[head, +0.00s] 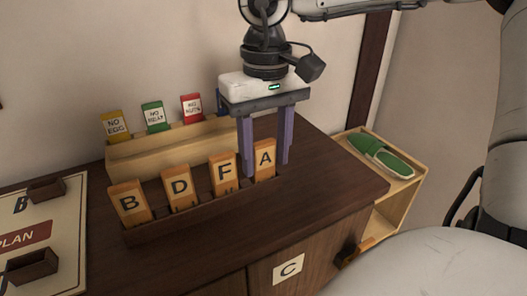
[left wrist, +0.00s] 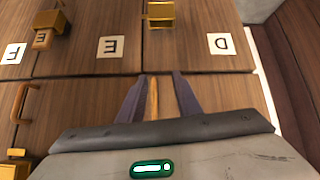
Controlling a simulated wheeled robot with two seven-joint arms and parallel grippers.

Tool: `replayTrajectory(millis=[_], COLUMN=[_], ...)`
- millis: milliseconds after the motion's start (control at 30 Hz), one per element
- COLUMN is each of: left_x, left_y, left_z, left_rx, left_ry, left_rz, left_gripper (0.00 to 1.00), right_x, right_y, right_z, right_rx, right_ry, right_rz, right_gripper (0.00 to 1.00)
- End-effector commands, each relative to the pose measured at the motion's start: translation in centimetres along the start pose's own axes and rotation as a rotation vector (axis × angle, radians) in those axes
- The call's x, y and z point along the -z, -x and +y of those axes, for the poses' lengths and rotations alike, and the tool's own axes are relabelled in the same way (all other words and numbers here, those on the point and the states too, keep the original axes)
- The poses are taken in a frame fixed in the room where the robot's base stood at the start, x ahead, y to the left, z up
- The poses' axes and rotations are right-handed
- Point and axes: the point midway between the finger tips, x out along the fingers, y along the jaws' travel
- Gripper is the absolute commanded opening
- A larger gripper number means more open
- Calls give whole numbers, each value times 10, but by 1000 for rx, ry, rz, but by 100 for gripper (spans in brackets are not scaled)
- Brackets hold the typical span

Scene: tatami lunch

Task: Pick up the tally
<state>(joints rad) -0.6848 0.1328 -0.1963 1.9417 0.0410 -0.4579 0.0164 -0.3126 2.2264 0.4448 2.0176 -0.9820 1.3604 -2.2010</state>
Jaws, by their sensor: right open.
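Wooden tallies stand in a dark rack (head: 200,217) on the cabinet top in the head view: tally B (head: 129,202), tally D (head: 181,188), tally F (head: 224,173) and tally A (head: 265,158). My right gripper (head: 267,167) points down over tally A, its purple fingers open on either side of it. I cannot tell whether they touch it. My left gripper (left wrist: 160,75) shows only in the left wrist view, its fingers apart in front of wooden cabinet fronts. A thin orange-brown strip (left wrist: 153,97) shows between them; I cannot tell what it is.
Behind the rack, a light wooden holder (head: 170,150) carries yellow, green and red cards. A plan board (head: 62,218) lies at left. A wooden box (head: 408,170) with a green-and-white item stands right. Cabinet fronts carry letter labels, including C (head: 288,270) and E (left wrist: 111,46).

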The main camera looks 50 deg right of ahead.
Motion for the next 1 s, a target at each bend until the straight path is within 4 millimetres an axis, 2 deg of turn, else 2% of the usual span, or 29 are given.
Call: replayTrajectory(millis=[67, 100, 267, 567, 667, 1000], left_x=[1, 1, -1, -3, -3, -2], left_y=[-1, -1, -1, -1, -1, 3], left_z=[-1, -1, -1, 0, 0, 1], left_rx=[1, 1, 1, 1, 0, -2], left_ry=[-1, -1, -1, 0, 0, 3], left_rz=[1, 1, -2, -6, -7, -9], left_gripper=[31, 31, 31, 31, 31, 31], right_x=[0, 0, 0, 1, 1, 1], right_y=[0, 0, 0, 4, 17, 83], right_z=[0, 0, 0, 0, 0, 0], right_rx=[0, 0, 0, 1, 1, 1], right_ry=[0, 0, 0, 0, 0, -2], right_rz=[0, 0, 0, 2, 3, 3], right_gripper=[44, 40, 13, 12, 12, 12])
